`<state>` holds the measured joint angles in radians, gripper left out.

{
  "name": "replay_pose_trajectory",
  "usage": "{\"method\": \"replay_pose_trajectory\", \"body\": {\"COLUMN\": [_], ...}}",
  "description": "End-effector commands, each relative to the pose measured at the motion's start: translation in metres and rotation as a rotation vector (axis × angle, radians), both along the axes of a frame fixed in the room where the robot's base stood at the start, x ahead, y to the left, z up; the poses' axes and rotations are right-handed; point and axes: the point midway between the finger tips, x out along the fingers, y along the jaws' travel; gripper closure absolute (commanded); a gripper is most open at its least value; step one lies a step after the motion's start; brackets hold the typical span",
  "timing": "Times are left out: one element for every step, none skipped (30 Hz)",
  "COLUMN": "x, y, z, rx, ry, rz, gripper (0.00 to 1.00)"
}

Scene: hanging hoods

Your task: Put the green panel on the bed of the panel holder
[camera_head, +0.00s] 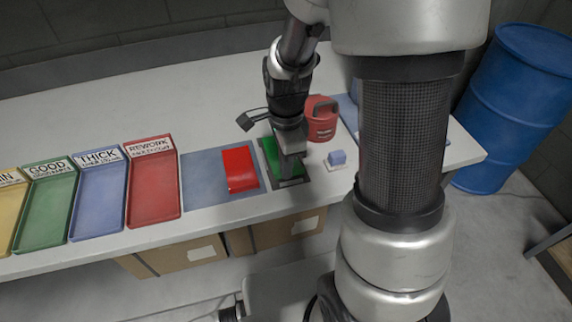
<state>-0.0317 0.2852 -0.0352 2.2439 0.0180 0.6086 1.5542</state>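A green panel (269,153) lies at or just above a dark grey framed base (293,183), which looks like the panel holder, on the white table. My gripper (290,168) points down over the right part of the green panel and hides some of it. The fingers are too small and too covered to show whether they are open or shut, or whether they touch the panel. I cannot tell if the panel rests flat on the holder's bed.
A red panel (239,167) lies left on a blue-grey mat (203,182). Labelled trays, including red (153,190) and green (47,205), stand further left. A blue barrel (515,105) stands beyond the table.

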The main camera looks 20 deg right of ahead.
Motion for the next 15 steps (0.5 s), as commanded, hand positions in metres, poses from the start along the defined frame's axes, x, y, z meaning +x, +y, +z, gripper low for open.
{"method": "replay_pose_trajectory", "body": {"x": [0.0003,0.0003,0.0004,0.0004,0.0004,0.0004,0.0004,0.0004,0.0004,0.0003,0.0003,0.0003,0.0003,0.0003,0.0003], "y": [0.0001,0.0001,0.0001,0.0001,0.0000,0.0000,0.0000,0.0000,0.0000,0.0000,0.0000,0.0000,0.0000,0.0000,0.0000], "z": [0.0002,0.0002,0.0002,0.0002,0.0001,0.0000,-0.0002,-0.0005,-0.0011,-0.0016,-0.0021,-0.0030,-0.0036,-0.0043,-0.0051], "rx": [0.000,0.000,0.000,0.000,0.000,0.000,0.000,0.000,0.000,0.000,0.000,0.000,0.000,0.000,0.000], "ry": [-0.001,-0.001,-0.001,-0.001,-0.001,-0.001,-0.001,-0.001,-0.001,-0.001,-0.001,-0.001,-0.001,-0.001,-0.001], "rz": [0.000,0.000,0.000,0.000,0.000,0.000,0.000,0.000,0.000,0.000,0.000,0.000,0.000,0.000,0.000], "gripper": [1.00,1.00,1.00,1.00,1.00,1.00,1.00,1.00,1.00,1.00,1.00,1.00,1.00,1.00,1.00]}}
